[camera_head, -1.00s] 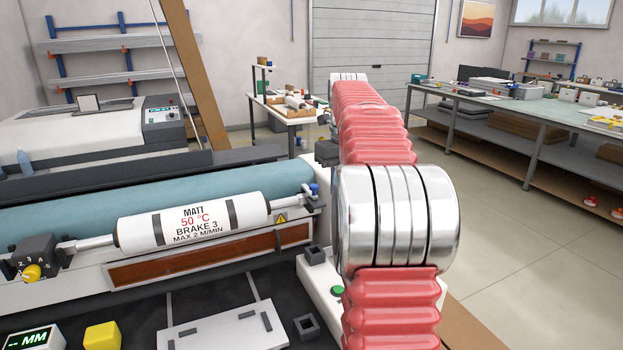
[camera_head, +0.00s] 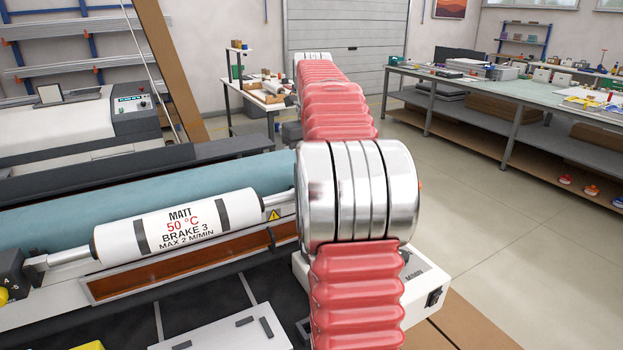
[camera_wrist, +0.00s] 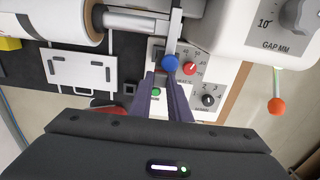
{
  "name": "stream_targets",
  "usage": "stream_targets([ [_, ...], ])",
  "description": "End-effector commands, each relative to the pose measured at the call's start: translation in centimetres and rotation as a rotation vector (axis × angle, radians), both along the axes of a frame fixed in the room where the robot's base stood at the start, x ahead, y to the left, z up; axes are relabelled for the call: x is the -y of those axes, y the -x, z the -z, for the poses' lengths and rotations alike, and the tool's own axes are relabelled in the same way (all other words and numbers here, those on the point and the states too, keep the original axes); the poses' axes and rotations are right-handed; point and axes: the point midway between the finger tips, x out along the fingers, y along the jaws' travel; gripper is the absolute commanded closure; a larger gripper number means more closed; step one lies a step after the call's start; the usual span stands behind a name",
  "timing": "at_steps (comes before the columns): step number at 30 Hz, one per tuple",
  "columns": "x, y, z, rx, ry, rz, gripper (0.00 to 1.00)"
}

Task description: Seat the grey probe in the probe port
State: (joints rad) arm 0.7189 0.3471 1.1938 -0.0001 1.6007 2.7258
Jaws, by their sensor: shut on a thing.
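In the wrist view my gripper (camera_wrist: 163,76) has its two dark fingers close together over the white control panel. They are shut on a small grey piece (camera_wrist: 160,80), which I take to be the grey probe; little of it shows between the fingertips. A dark square socket (camera_wrist: 158,53) lies on the panel just beyond the fingertips, and another (camera_wrist: 130,89) lies left of them. I cannot tell which is the probe port, or whether the probe touches either. In the head view my red-sleeved arm hides the gripper, the probe and most of the panel.
The white roller (camera_head: 175,226) and a pale plate (camera_head: 228,333) lie left of my arm.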

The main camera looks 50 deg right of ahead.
Motion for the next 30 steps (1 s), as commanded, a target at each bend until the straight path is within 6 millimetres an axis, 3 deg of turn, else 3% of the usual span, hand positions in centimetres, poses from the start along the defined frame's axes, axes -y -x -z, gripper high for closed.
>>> stream_targets([
  [8, 0.1, 0.0, 0.8, -0.002, -0.002, 0.002, 1.00],
  [30, -0.1, -0.1, 5.5, -0.001, 0.000, -0.002, 1.00],
])
